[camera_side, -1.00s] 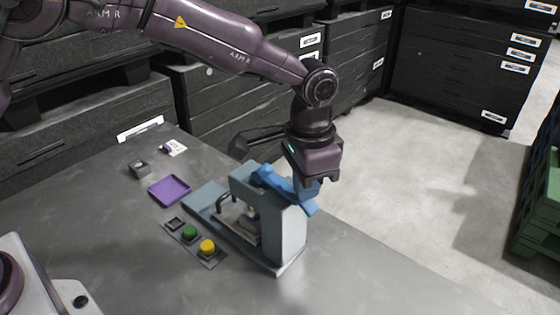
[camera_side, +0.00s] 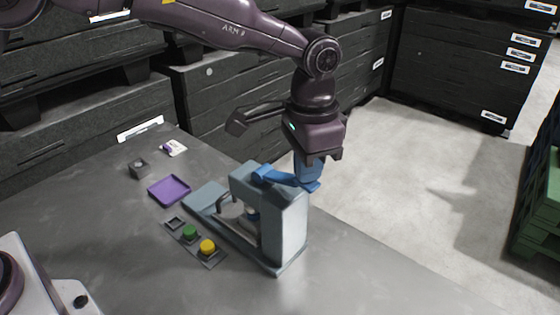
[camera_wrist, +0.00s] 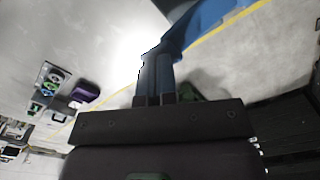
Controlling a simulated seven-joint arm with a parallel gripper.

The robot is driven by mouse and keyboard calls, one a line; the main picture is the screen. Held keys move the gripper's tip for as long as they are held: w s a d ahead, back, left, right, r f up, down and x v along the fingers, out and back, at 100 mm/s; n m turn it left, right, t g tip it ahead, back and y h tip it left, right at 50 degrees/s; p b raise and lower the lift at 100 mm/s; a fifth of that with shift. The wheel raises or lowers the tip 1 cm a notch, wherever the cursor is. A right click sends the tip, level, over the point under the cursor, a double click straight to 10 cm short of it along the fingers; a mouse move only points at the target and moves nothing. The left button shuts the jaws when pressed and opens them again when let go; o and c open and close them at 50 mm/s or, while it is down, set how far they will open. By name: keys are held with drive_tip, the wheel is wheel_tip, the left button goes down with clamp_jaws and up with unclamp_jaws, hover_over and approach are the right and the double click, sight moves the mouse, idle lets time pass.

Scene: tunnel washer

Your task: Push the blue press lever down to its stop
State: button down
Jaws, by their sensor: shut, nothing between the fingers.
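The blue press lever (camera_side: 280,177) sits on top of the grey press (camera_side: 288,232) on the metal table. It lies close to level, with its free end at the right, past the press's top edge. My gripper (camera_side: 308,181) points down over that free end, fingers shut and empty. The fingertips appear at or just above the lever; I cannot tell whether they touch. In the wrist view, the shut blue fingers (camera_wrist: 153,62) show beside the blue lever (camera_wrist: 205,22), which runs off the top edge.
Left of the press are a purple tray (camera_side: 169,190), a green button (camera_side: 190,232) and a yellow button (camera_side: 208,246). A small grey block (camera_side: 139,169) stands farther back. Stacked black crates (camera_side: 240,100) line the table's back. Open floor lies to the right.

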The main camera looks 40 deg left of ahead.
wheel_tip(320, 180, up, 8)
drive_tip(key=shift+f, duration=0.25)
idle(0.6)
drive_tip(key=shift+s+a+f, duration=0.1)
drive_tip(key=shift+s+f, duration=0.15)
drive_tip(key=shift+f, duration=0.3)
drive_tip(key=shift+s+a+f, duration=0.1)
drive_tip(key=shift+s+f, duration=0.1)
drive_tip(key=shift+f, duration=0.35)
drive_tip(key=s+a+r+n+t, duration=0.2)
drive_tip(key=s+a+r+n, duration=0.1)
drive_tip(key=s+a, duration=0.8)
drive_tip(key=s+a+r+n+t, duration=0.3)
drive_tip(key=s+a, duration=0.7)
drive_tip(key=s, duration=0.2)
drive_tip(key=shift+s+a+r+t, duration=0.25)
drive_tip(key=shift+a+r+t, duration=0.05)
drive_tip(key=shift+a+r, duration=0.1)
